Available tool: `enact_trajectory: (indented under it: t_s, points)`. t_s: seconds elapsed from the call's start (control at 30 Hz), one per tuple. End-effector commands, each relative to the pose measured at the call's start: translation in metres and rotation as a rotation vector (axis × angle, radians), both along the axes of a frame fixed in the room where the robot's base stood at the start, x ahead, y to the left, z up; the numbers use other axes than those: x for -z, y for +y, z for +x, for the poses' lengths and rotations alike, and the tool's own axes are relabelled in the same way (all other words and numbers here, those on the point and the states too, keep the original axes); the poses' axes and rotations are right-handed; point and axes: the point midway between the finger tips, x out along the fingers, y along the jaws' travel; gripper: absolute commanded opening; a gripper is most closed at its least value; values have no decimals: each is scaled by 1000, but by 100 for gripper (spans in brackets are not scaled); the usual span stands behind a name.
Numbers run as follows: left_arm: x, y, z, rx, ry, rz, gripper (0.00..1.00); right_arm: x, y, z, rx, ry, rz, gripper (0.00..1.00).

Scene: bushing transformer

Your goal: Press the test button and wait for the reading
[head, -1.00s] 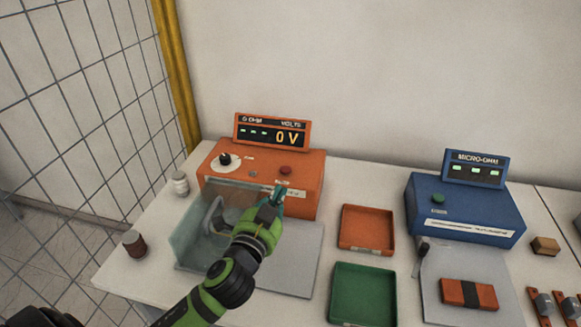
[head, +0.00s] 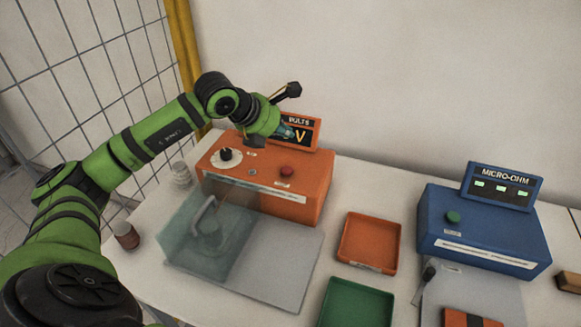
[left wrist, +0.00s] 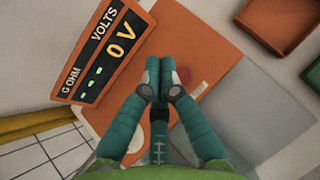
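The orange tester (head: 305,205) stands at the back of the table, with a red button (head: 287,171) and a black knob (head: 226,154) on a white dial. Its display (head: 312,133) is partly hidden by my left gripper in the head view. The display in the left wrist view (left wrist: 103,45) reads 0 V, with dashes under G OHM. My left gripper (head: 291,133) is raised above the tester, in front of the display. In the left wrist view its teal fingers (left wrist: 160,68) are together and empty, and the red button (left wrist: 183,76) shows just right of the tips. My right gripper is out of view.
A clear guard with a handle (head: 203,210) stands before the tester on a grey plate (head: 290,265). Orange (head: 345,258) and green (head: 325,312) trays lie to the right. A blue micro-ohm meter (head: 485,228) with a green button stands further right. Wire mesh is at left.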

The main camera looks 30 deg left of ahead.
Motion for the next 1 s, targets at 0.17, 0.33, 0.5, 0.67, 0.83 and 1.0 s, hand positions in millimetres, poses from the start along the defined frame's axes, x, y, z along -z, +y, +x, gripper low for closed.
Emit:
enact_trajectory:
  t_s: [0.17, 0.33, 0.5, 0.67, 0.83, 1.0]
  points:
    - [1, 0, 0, -1, 3, 2, 0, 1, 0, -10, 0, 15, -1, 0]
    - [1, 0, 0, 1, 2, 1, 0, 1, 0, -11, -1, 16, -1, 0]
    - [9, -1, 0, 1, 2, -1, 0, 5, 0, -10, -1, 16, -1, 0]
    - [25, -1, -1, 1, 4, 0, 0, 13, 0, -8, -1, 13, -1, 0]
    - [49, -1, -1, 1, 4, 0, 0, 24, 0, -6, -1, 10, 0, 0]
    - [76, -1, 0, 2, 2, 0, 0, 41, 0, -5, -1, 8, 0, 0]
